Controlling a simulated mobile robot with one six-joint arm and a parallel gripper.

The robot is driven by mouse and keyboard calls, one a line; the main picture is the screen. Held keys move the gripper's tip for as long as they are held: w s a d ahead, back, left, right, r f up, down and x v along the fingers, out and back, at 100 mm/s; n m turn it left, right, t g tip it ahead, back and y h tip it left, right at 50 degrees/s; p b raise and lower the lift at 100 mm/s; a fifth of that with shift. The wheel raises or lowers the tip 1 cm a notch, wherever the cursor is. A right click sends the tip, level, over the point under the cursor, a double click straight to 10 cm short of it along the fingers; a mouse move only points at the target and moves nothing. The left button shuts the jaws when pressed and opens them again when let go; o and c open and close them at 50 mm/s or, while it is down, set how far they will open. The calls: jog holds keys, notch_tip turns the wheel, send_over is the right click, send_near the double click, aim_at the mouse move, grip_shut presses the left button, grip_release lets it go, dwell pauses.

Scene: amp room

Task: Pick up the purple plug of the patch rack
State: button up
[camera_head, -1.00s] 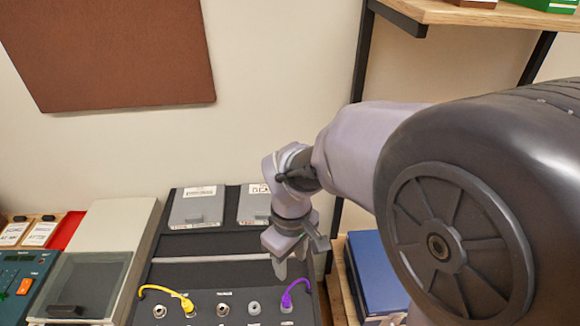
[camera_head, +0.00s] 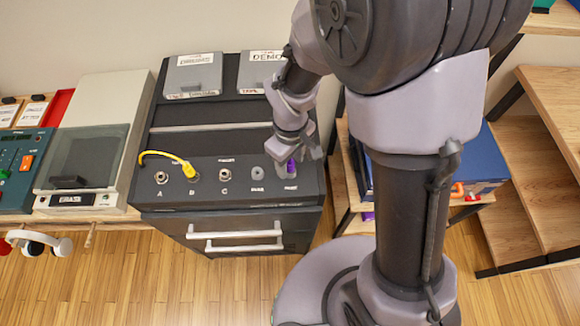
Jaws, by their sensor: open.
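The patch rack (camera_head: 215,141) is a dark sloped panel on a black cabinet, with a row of jacks along its front. The purple plug (camera_head: 291,167) is at the rightmost position of that row and is mostly hidden by my gripper. My gripper (camera_head: 289,157) points down right at the purple plug, with its fingers open. Whether the fingers stand on both sides of the plug, or touch it, I cannot tell. A yellow plug (camera_head: 188,169) with its cable sits at jack B.
Two grey labelled cases (camera_head: 193,76) lie on the rack's back part. A grey turntable-like box (camera_head: 85,160) stands to the left. A blue box (camera_head: 480,165) and wooden shelves (camera_head: 545,130) stand to the right. Wooden floor lies in front.

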jog(key=shift+r, duration=0.2)
jog(key=shift+c, duration=1.3)
grip_shut()
